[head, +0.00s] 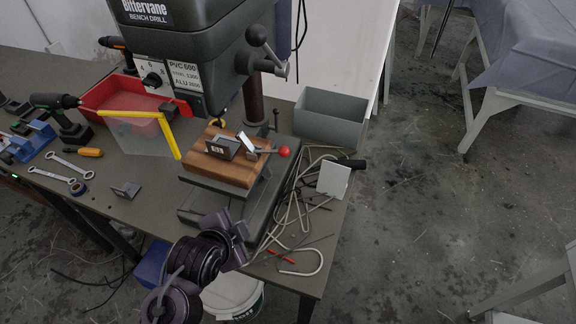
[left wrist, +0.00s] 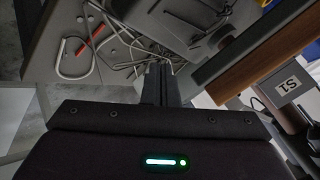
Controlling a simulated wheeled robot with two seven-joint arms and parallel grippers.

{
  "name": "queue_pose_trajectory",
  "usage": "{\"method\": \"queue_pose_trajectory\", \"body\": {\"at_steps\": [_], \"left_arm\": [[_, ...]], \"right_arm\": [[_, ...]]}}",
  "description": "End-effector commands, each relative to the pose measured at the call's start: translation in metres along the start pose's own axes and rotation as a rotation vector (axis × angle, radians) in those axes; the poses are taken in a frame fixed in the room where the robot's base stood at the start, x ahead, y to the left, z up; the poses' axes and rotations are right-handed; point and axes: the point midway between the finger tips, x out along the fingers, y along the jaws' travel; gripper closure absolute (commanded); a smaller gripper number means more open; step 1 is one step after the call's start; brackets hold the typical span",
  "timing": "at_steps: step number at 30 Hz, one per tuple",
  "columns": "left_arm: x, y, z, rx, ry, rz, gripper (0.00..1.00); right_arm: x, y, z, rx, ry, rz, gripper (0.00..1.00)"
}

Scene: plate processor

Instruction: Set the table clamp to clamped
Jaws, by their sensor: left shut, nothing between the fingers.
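The bench drill's table (head: 205,207) carries a wooden block (head: 232,168) with a dark metal piece marked with a label (head: 221,148) on it. A lever with a red knob (head: 283,151) sticks out to the right of the block. A small dark lever (head: 276,120) stands by the column behind it. I cannot tell which of these is the table clamp, or its setting. My left gripper (head: 236,236) is at the front edge of the drill's base, below the block. In the left wrist view its fingers (left wrist: 158,75) are shut and empty, apart from the block (left wrist: 250,45). My right gripper is not seen.
Loose cables and rods (head: 290,235) lie right of the drill base. A grey bin (head: 330,118) stands behind them, and a pale plate (head: 333,180) stands at the bench's right edge. A clear guard with yellow edges (head: 140,138) and a red tray (head: 110,92) are left.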

Motion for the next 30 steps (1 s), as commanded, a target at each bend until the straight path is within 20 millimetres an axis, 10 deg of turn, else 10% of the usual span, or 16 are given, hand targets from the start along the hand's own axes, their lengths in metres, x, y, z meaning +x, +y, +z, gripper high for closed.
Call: {"method": "queue_pose_trajectory", "body": {"at_steps": [18, 30], "left_arm": [[-0.001, -0.013, -0.099, 1.312, 0.13, -0.641, 1.0], [-0.007, -0.011, -0.108, 1.502, 0.078, -0.766, 1.0]], "right_arm": [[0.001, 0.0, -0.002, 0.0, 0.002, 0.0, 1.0], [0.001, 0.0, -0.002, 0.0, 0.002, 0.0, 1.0]]}}
